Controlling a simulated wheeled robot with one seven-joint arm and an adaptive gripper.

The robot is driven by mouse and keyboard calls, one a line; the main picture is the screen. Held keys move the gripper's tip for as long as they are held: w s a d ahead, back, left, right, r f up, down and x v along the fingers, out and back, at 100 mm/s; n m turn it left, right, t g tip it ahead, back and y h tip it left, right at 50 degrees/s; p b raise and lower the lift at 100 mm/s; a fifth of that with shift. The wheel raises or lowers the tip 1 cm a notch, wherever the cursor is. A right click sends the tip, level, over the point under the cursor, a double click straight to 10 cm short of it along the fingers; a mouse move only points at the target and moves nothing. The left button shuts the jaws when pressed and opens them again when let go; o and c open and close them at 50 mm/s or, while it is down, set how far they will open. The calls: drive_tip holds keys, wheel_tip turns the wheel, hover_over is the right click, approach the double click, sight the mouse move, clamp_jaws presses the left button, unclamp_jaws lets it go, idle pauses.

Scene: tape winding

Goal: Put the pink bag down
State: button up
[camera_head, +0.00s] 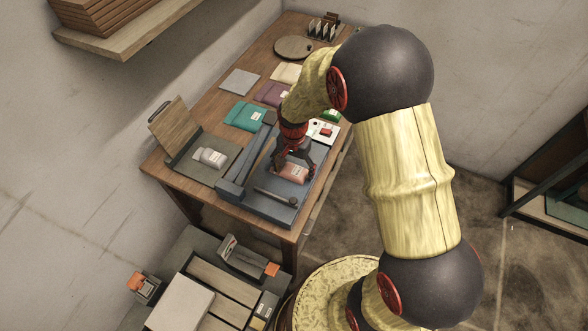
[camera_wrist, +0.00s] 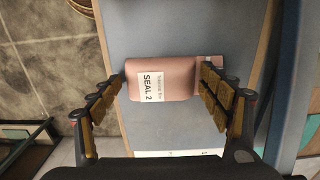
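The pink bag (camera_head: 292,173) lies on the blue-grey tray (camera_head: 258,206) of the bench device. In the wrist view the bag (camera_wrist: 175,79) shows a white label reading "SEAL 2". My gripper (camera_head: 294,160) is just above the bag, pointing down. In the wrist view my gripper (camera_wrist: 162,85) has its fingers spread on either side of the bag. A narrow gap shows between the left finger and the bag. The right fingertips overlap the bag's right end in the picture. The bag's underside is hidden.
On the wooden bench (camera_head: 177,180) a teal bag (camera_head: 246,116), a purple bag (camera_head: 272,93) and a grey tray (camera_head: 214,174) with a pale bag stand left and behind. A dark rod (camera_head: 272,196) lies on the blue tray's front. A lower cart (camera_head: 200,292) stands in front.

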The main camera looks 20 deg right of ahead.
idle(0.3)
wheel_tip(320, 180, up, 12)
drive_tip(key=p, duration=0.2)
wheel_tip(320, 180, up, 14)
drive_tip(key=n+t, duration=0.2)
drive_tip(key=n, duration=0.2)
hover_over(294, 170)
drive_tip(key=s, duration=0.7)
drive_tip(key=s+r+n+t, duration=0.1)
drive_tip(key=s+r, duration=0.1)
drive_tip(key=s, duration=0.2)
drive_tip(key=s+r+n+t, duration=0.1)
drive_tip(key=s+r+n, duration=0.1)
drive_tip(key=s, duration=0.3)
drive_tip(key=s+r+n+t, duration=0.1)
drive_tip(key=s+r+n, duration=0.1)
drive_tip(key=s+r, duration=0.1)
drive_tip(key=shift+s+r+t, duration=0.2)
drive_tip(key=shift+s+t, duration=0.1)
drive_tip(key=shift+s, duration=0.5)
drive_tip(key=shift+c, duration=0.3)
